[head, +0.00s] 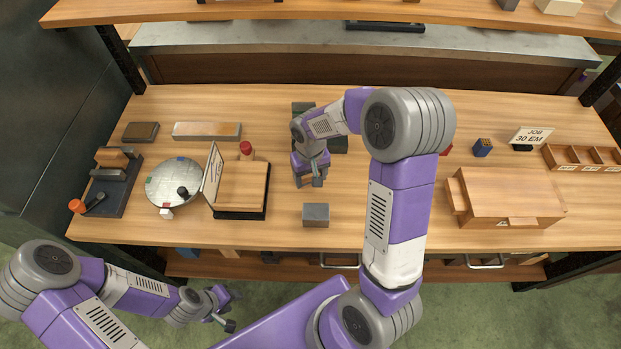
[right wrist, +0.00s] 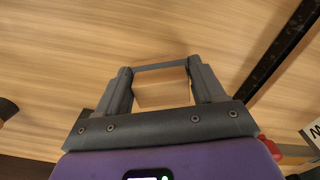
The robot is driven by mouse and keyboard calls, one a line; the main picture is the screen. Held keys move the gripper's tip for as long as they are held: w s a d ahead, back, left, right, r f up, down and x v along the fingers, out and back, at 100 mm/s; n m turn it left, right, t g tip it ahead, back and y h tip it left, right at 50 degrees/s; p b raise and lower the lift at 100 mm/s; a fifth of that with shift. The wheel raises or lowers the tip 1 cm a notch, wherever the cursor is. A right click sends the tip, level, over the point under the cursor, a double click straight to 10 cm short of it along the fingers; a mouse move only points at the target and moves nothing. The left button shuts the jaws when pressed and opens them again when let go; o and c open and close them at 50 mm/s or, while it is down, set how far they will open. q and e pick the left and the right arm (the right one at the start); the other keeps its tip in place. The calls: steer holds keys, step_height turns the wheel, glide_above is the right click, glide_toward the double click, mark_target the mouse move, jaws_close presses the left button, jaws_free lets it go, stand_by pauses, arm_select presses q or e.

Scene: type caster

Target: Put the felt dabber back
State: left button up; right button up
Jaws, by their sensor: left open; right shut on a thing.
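My right gripper (head: 317,180) is above the middle of the bench, behind a grey block (head: 316,214). In the right wrist view its fingers (right wrist: 162,80) are closed on a tan block-like thing (right wrist: 162,90) with a dark far edge. I cannot tell whether this is the felt dabber; the head view does not show it clearly. A round ink disc (head: 165,180) at the left has a dark knob (head: 183,191) on it. A red knob (head: 246,147) stands behind a wooden board (head: 241,186). My left gripper (head: 227,309) is open and empty, low in front of the bench.
Dark green blocks (head: 303,107) stand behind my right gripper. A wooden box (head: 510,196), a small blue block (head: 482,147), a job card (head: 533,136) and a divided tray (head: 583,157) are at the right. A dark stand (head: 112,187) is far left.

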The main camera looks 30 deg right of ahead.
mark_target(310, 176)
steer(key=shift+f, duration=0.3)
steer(key=shift+f, duration=0.15)
steer(key=o, duration=1)
step_height(310, 176, up, 13)
steer(key=p, duration=0.4)
steer(key=shift+f, duration=0.2)
